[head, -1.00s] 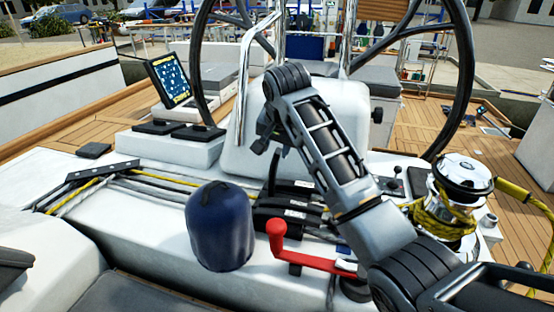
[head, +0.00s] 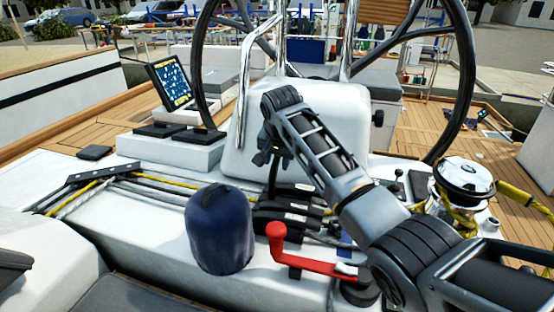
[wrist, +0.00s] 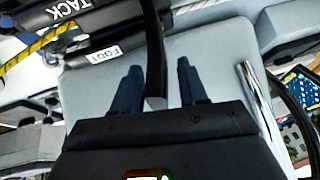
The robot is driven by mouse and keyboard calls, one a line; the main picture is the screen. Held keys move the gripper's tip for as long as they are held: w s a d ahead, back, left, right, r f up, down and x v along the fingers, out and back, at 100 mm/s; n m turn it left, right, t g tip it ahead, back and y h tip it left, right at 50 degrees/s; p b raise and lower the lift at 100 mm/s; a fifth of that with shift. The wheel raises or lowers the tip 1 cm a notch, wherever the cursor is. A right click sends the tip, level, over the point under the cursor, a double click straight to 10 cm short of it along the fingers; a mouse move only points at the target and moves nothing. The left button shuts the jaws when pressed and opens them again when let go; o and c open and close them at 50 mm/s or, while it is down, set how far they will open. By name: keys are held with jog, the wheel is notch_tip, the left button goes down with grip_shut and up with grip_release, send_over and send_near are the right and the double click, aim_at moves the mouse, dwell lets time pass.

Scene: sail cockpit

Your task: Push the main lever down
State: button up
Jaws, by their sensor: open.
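A bank of black rope clutches (head: 287,208) sits on the white cockpit console. One black lever (head: 273,176) stands raised from it; I take it for the main lever, though its own label is not readable. In the wrist view this lever (wrist: 154,45) rises between my fingers, with clutches labelled TACK (wrist: 72,18) and FOOT beyond. My gripper (head: 266,156) is open at the lever's upper part, one finger on each side in the wrist view (wrist: 159,72). I cannot tell whether either finger touches it. My forearm partly hides the clutches in the head view.
A dark blue covered winch (head: 219,230) and a red crank handle (head: 310,262) stand in front of the clutches. A chrome winch (head: 462,178) with yellow rope is at right. A white pedestal (head: 335,135) and steering wheel stand behind; a display (head: 171,85) is at left.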

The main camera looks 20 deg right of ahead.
grip_shut()
dwell(0.3)
dwell(0.3)
